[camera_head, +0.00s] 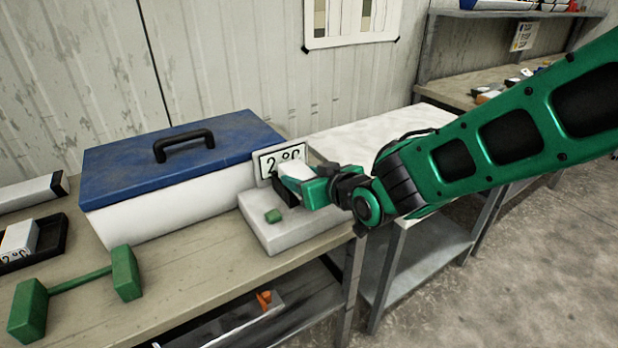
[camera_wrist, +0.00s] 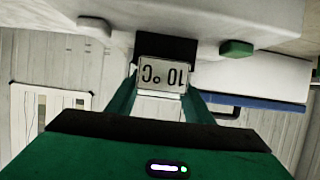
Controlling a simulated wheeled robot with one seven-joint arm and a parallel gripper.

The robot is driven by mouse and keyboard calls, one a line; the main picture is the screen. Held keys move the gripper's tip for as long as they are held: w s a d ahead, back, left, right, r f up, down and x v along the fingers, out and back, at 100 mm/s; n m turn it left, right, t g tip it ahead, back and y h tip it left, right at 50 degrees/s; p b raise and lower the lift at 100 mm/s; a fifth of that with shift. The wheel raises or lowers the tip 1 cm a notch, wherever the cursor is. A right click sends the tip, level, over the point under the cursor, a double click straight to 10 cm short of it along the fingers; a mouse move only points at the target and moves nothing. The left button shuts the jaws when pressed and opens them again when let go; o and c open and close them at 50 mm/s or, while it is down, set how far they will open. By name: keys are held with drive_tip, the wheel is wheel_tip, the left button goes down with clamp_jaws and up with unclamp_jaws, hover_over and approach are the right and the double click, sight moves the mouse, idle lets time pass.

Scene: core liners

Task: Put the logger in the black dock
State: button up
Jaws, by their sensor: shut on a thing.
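The logger is a small white block (camera_head: 296,170) with a display reading "10 °C" in the wrist view (camera_wrist: 162,76). My gripper (camera_head: 308,186) is shut on it, with one green finger on each side in the wrist view (camera_wrist: 161,100).
A white box with a blue lid (camera_head: 180,155) stands to the left. A second white block (camera_head: 20,238) lies in a black tray (camera_head: 52,236). A green two-block piece (camera_head: 80,283) lies near the bench front.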

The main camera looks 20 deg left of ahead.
drive_tip(key=o, duration=1.1)
drive_tip(key=shift+f, duration=0.1)
drive_tip(key=v, duration=1.2)
